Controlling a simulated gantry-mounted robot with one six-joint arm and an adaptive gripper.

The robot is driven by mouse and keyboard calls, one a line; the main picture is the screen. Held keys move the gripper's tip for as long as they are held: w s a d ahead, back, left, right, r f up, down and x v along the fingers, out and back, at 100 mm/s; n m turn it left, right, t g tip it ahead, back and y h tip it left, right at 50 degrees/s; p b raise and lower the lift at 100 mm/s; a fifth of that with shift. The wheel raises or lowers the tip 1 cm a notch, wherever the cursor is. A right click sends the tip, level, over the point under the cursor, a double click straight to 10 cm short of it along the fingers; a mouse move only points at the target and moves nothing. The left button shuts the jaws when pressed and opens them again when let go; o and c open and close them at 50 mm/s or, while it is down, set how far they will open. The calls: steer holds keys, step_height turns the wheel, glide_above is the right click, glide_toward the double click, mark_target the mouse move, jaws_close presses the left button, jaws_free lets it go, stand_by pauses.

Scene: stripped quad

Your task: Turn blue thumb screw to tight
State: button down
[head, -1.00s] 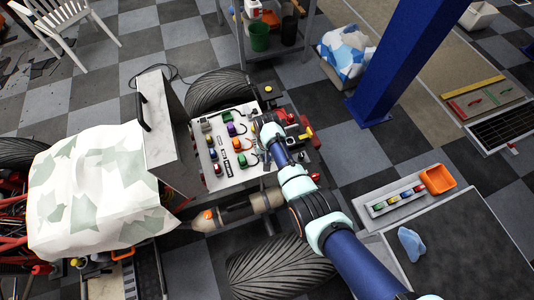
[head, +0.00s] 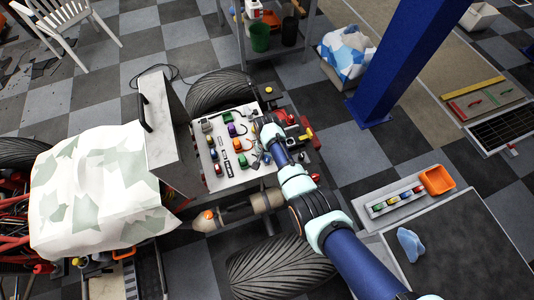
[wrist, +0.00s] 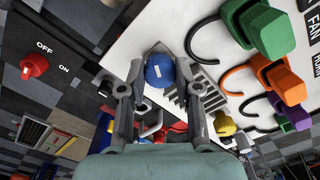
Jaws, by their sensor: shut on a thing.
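The blue thumb screw (wrist: 160,70) is a round blue knob with a small white mark on its face. It sits at the edge of a pale panel (wrist: 185,25), next to a slotted grey vent. My gripper (wrist: 160,82) has one finger on each side of the knob and is shut on it. In the head view my gripper (head: 262,132) is at the right side of the control panel (head: 237,176), and the arm hides the thumb screw there.
Green, orange and purple connectors (wrist: 272,80) with looped cables stand close on the right in the wrist view. A yellow knob (wrist: 224,124) is just below right of the gripper. A red OFF/ON knob (wrist: 34,65) is at the left.

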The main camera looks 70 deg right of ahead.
steer(key=c, duration=0.8)
jaws_free()
step_height(320, 180, up, 12)
stand_by(0.4)
